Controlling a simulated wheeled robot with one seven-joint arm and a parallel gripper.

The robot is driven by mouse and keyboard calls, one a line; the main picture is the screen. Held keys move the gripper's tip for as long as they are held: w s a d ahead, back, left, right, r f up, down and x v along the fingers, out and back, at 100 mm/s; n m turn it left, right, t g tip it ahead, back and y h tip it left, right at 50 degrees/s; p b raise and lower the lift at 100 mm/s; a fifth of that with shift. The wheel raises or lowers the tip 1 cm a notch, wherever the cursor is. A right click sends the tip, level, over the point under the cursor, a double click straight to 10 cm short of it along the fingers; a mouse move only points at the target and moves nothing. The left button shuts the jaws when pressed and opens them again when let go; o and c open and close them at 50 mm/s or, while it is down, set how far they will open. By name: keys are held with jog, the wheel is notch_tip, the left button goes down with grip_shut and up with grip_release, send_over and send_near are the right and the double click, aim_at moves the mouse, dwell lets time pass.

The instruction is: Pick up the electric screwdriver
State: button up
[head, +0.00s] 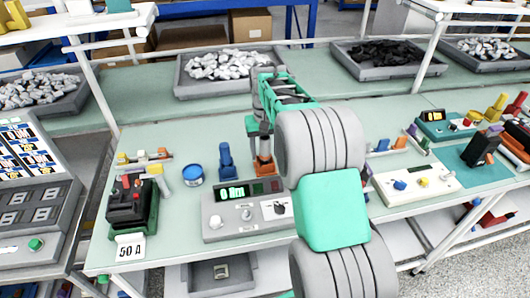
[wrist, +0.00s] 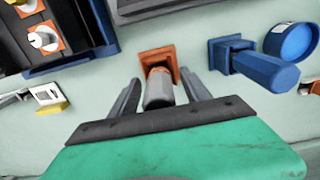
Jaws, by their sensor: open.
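A grey cylindrical tool with an orange square base (wrist: 159,88), apparently the electric screwdriver, stands on the bench. In the head view its orange lower part (head: 264,166) shows just below my gripper (head: 262,130). In the wrist view my gripper (wrist: 160,78) is open, with one finger on each side of the grey body. Small gaps seem to remain at the sides, and I cannot tell whether either finger touches. Part of the body is hidden by the gripper's palm edge.
A blue tool in a blue square holder (head: 226,160) stands close at the left. A blue round tin (head: 193,175) lies beyond it. A grey meter box (head: 244,212) with a green display sits in front. A black and green breaker fixture (head: 131,205) is farther left.

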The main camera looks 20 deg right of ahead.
grip_shut()
jog(key=shift+r, duration=0.1)
dwell(0.4)
jog(key=shift+r, duration=0.1)
